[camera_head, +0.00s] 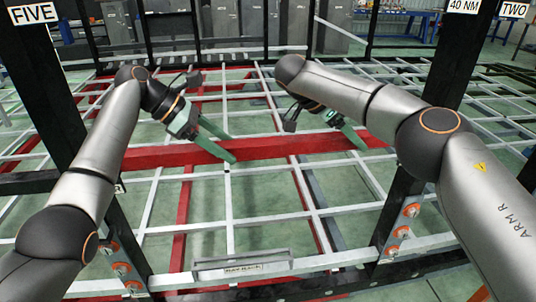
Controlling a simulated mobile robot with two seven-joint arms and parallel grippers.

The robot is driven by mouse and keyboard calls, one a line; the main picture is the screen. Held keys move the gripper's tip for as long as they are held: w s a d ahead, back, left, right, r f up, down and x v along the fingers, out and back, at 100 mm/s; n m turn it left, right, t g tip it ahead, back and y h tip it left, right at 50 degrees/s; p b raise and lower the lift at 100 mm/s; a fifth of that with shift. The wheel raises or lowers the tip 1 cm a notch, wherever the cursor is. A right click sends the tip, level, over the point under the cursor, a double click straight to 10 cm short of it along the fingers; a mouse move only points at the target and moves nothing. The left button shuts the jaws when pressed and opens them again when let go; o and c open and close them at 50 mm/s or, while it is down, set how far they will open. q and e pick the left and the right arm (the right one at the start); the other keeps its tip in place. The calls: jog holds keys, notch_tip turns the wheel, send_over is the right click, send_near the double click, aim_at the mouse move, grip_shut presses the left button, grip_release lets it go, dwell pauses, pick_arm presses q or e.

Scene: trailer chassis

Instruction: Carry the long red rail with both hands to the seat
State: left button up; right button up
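A long red rail (272,147) runs across the middle of the head view, almost level, its right end a little higher. My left gripper (231,149) has green fingers that overlap the rail left of its middle. My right gripper (358,138) has its green fingers over the rail near its right end. Whether either gripper is closed around the rail or only in front of it is unclear. I cannot make out which part of the frame is the seat.
A lattice of white bars and further red bars (183,215) spreads below, with green floor between. Dark posts marked FIVE (35,14) and TWO (513,10) stand left and right. A labelled grey rack (241,265) lies at the front middle. Orange fittings (400,232) sit near both posts.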

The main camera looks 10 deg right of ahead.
pick_arm(q)
jog(key=shift+a, duration=0.1)
jog(key=v, duration=1.2)
